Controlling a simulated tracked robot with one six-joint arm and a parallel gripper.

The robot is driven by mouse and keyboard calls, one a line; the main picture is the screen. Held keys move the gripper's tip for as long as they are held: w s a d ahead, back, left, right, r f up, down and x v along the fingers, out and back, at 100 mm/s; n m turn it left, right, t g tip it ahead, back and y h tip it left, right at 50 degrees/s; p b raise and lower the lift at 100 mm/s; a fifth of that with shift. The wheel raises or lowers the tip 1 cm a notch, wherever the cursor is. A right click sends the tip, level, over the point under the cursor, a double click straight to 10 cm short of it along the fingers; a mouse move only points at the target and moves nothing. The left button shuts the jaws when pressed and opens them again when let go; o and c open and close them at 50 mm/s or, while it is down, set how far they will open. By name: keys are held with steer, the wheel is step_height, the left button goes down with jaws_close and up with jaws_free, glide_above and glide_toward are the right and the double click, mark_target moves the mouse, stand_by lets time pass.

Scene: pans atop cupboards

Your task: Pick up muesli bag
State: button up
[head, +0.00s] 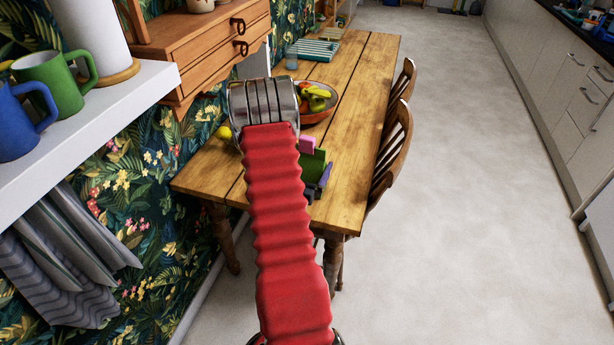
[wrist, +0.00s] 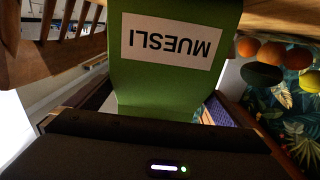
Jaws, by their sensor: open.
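The muesli bag (wrist: 165,80) is green with a white label reading MUESLI. It appears upside down in the wrist view, close in front of the camera. In the head view, part of a green shape that looks like the bag (head: 315,164) shows just right of my red arm, over the near end of the table. My gripper (wrist: 155,112) is open, and its dark body fills the bottom of the wrist view. The bag shows between its two sides, with no clear contact. In the head view my arm hides most of the gripper.
The wooden table (head: 350,90) holds a fruit bowl (head: 318,98), a striped cloth or board (head: 313,52) and a cup (head: 291,60). Chairs (head: 392,150) stand along its right side. A white shelf with mugs (head: 55,80) is at left. Open floor (head: 460,180) lies right.

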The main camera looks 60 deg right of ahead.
mark_target(305, 142)
steer(key=shift+c, duration=0.4)
steer(key=c, duration=1)
steer(key=shift+r, duration=0.15)
steer(key=shift+r, duration=4.9)
